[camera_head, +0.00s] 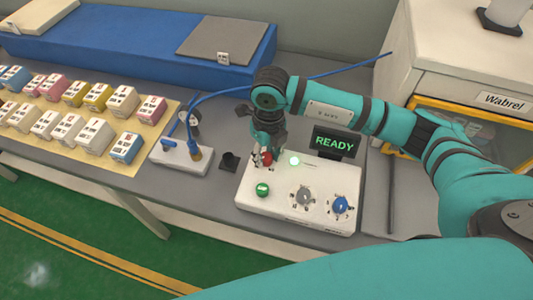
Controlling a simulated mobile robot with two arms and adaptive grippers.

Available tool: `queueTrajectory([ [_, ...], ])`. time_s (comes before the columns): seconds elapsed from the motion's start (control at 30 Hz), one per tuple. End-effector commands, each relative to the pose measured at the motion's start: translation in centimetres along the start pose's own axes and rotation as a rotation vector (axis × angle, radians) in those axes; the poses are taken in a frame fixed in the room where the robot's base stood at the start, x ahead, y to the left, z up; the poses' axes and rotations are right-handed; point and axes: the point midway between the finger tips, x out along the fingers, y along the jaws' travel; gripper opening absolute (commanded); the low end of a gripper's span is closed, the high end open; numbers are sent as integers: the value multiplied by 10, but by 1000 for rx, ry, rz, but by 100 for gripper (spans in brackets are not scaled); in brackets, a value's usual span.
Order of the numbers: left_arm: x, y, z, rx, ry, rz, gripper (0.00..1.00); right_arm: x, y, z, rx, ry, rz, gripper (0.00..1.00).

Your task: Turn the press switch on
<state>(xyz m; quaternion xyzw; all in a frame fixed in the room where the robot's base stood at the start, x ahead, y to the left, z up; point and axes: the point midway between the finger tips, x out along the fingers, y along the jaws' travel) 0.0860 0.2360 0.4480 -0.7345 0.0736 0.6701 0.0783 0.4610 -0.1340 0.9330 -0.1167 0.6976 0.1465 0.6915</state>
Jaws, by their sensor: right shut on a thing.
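A white control box (250,215) sits on the grey table. A red switch (266,157) is at its back left corner, partly hidden by the fingers. My right gripper (262,156) points down at that corner and is shut on the red switch. The box also has a lit pale green lamp (294,160), a green button (262,189), a grey dial (303,196) and a blue dial (340,205). A black display (334,142) behind it reads READY in green. My left gripper is not in view.
Several coloured packs stand on a tan mat (103,161). A blue case (140,48) lies behind. A white machine (455,55) stands at right.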

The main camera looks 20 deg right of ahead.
Motion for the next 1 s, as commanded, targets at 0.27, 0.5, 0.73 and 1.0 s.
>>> queueTrajectory([
  [0.27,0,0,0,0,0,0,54,-2,-1,1,5,-4,-2,0],
  [0.5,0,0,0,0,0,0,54,-1,-1,1,4,-3,-2,52],
  [0.73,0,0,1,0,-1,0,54,0,0,0,2,-1,-1,55],
  [1.0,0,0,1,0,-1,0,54,-24,-1,1,1,-6,-2,55],
])
